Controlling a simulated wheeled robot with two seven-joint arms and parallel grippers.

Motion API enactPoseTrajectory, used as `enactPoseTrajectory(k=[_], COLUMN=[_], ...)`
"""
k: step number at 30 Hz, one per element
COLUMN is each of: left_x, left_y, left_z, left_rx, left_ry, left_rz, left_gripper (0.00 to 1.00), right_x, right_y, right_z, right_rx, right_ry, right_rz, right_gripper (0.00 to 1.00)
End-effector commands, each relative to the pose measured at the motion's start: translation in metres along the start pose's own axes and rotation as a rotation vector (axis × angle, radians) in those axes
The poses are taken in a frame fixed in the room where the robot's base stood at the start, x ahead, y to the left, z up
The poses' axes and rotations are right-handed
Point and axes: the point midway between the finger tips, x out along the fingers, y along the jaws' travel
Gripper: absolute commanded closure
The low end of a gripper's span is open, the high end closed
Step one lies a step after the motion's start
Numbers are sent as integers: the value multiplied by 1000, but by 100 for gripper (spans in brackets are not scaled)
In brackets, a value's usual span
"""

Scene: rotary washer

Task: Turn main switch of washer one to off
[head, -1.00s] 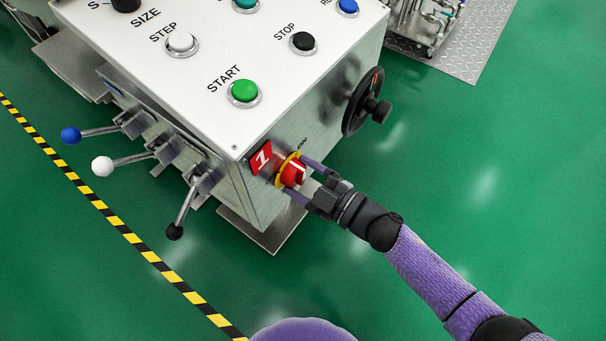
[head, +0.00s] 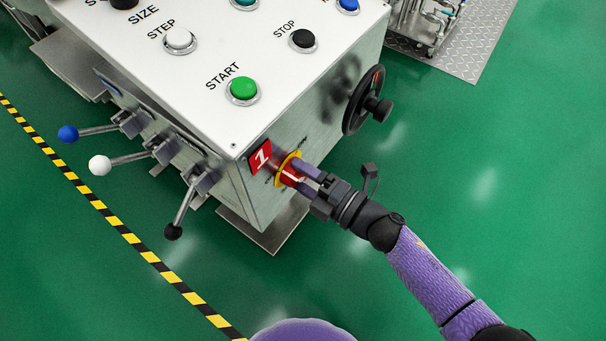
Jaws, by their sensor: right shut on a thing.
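The washer (head: 215,122) has a white top panel and metal sides. A red plate with the number 1 (head: 260,157) is fixed on its right side near the front corner. Just right of it is the red main switch with a yellow ring (head: 291,160). My right gripper (head: 300,181) reaches in from the lower right and is shut on the red knob, with a purple finger on either side. The fingers hide part of the knob and its markings. My left gripper is out of view.
A black handwheel (head: 365,100) sticks out of the same side, above my right gripper. The top panel has a green START button (head: 243,89) and a black STOP button (head: 303,40). Levers with blue, white and black balls stick out at the left.

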Motion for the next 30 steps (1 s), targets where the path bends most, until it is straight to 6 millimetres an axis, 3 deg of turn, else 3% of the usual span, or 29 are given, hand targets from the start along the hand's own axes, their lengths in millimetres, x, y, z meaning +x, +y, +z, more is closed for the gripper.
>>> enactPoseTrajectory(k=[9,23,24,26,30], left_x=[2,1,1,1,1], left_y=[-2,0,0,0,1], left_z=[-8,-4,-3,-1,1], left_rx=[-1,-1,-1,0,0], left_ry=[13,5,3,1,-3], left_rz=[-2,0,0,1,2], left_gripper=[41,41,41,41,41], right_x=[0,0,0,0,0], right_y=[-1,-1,-1,-1,0], right_z=[0,0,0,0,0], right_rx=[-77,-86,-86,-85,-85], right_ry=[-1,0,0,0,0], right_rz=[-2,-2,-2,-2,-1], right_gripper=[82,82,15,2,0])
